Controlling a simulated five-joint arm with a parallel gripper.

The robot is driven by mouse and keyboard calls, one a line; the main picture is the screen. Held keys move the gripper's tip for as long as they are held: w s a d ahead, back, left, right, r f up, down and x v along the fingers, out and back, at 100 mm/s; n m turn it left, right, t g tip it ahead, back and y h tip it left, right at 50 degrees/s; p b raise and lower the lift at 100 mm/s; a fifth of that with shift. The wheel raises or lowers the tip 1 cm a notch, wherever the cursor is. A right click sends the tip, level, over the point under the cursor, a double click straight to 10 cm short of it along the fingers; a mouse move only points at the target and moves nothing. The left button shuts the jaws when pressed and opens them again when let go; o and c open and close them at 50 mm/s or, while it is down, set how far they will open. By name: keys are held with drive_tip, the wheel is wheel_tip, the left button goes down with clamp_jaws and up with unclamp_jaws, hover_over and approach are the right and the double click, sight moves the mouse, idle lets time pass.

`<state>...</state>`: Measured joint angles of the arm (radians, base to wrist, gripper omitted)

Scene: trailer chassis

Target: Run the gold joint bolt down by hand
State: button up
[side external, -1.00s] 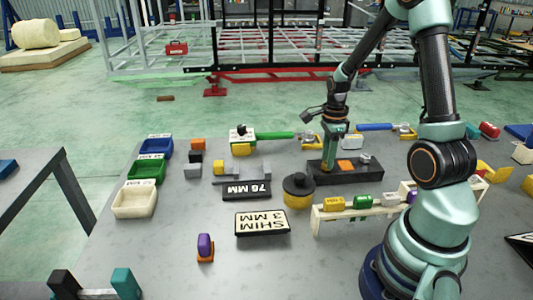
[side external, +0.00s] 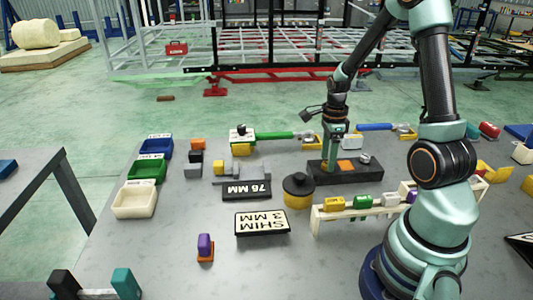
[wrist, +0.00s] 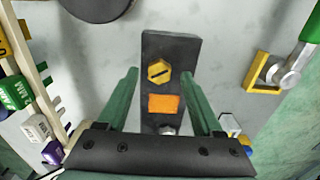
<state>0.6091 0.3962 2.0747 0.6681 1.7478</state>
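The gold joint bolt (wrist: 160,71) has a slotted hexagonal head and sits in the far part of a dark block (wrist: 182,48). In the side view the block (side external: 372,177) lies on the grey table, and my gripper hides the bolt. An orange square (wrist: 162,103) and a silver bolt (wrist: 167,130) are also on the block. My gripper (wrist: 160,70) is open, its two green fingers wide apart on either side of the block, with clear gaps to the gold bolt. In the side view my gripper (side external: 333,162) points down at the block's left part.
A black-topped yellow round piece (side external: 298,190) stands left of the block. A cream rack (side external: 345,212) with coloured blocks is in front. A green-handled tool (side external: 275,135) and a blue-handled tool (side external: 375,127) lie behind.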

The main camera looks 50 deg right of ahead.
wheel_tip(320, 180, up, 12)
idle(0.6)
drive_tip(key=s+a+r+n+t, duration=0.1)
drive_tip(key=a+r+n+t, duration=0.1)
drive_tip(key=a+n, duration=0.8)
drive_tip(key=a+r+n+t, duration=0.3)
drive_tip(key=a+r+n, duration=0.2)
drive_tip(key=a+n, duration=0.6)
drive_tip(key=n, duration=0.6)
drive_tip(key=shift+s+r+t, duration=0.2)
drive_tip(key=shift+s+t, duration=0.1)
drive_tip(key=shift+s, duration=0.05)
